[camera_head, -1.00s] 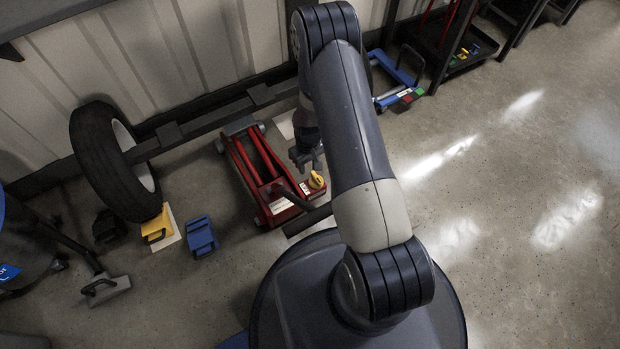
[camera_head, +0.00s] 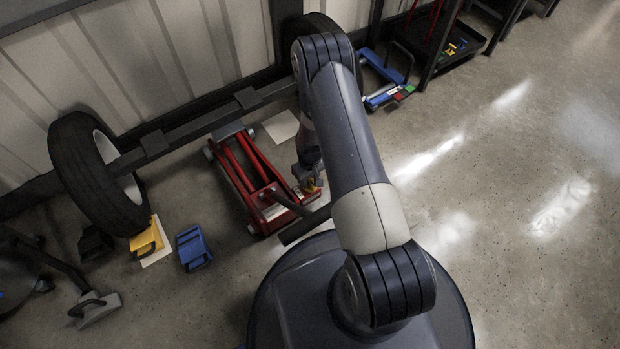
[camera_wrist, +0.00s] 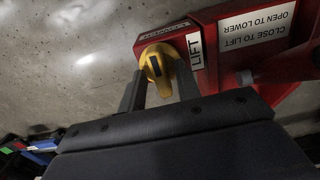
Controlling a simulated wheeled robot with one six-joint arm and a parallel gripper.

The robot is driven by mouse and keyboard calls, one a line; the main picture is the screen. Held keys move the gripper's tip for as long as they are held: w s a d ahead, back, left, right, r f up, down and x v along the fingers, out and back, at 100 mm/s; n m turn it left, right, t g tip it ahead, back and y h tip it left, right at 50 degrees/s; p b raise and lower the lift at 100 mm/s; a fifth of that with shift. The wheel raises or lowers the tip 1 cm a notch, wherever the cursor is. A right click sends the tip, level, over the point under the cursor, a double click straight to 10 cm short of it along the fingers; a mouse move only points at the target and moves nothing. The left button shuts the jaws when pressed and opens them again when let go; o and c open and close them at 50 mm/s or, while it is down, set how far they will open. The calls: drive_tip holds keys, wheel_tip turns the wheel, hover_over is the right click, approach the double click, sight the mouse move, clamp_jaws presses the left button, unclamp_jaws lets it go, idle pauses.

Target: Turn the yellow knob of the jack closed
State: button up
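The red jack (camera_head: 236,178) lies on the floor in the head view, with its dark handle socket (camera_head: 290,203) at the near end. Its yellow knob (camera_wrist: 157,60) shows in the wrist view on the red end of the jack, beside the labels "LIFT" and "CLOSE TO LIFT, OPEN TO LOWER" (camera_wrist: 256,30). My gripper (camera_wrist: 156,84) is open, its two dark fingers apart at the left and right of the knob's near part. I cannot tell whether they touch it. In the head view my gripper (camera_head: 309,178) covers most of the knob.
A tyre (camera_head: 85,170) on a dark beam stands at the left. Yellow (camera_head: 146,238) and blue (camera_head: 193,247) wheel chocks sit on the floor below it. A blue-framed item (camera_head: 385,90) and a black rack (camera_head: 462,55) stand at the upper right. The floor at right is clear.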

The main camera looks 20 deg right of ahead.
clamp_jaws()
drive_tip(key=shift+m, duration=0.4)
drive_tip(key=m+b, duration=0.1)
drive_tip(key=m, duration=0.1)
drive_tip(key=shift+m, duration=0.4)
drive_tip(key=m+b, duration=0.1)
drive_tip(key=m, duration=0.2)
drive_tip(key=shift+m, duration=0.3)
drive_tip(key=m+b, duration=0.1)
drive_tip(key=m, duration=0.4)
drive_tip(key=shift+w, duration=0.1)
drive_tip(key=m+b, duration=0.1)
drive_tip(key=m, duration=0.4)
drive_tip(key=shift+m, duration=0.5)
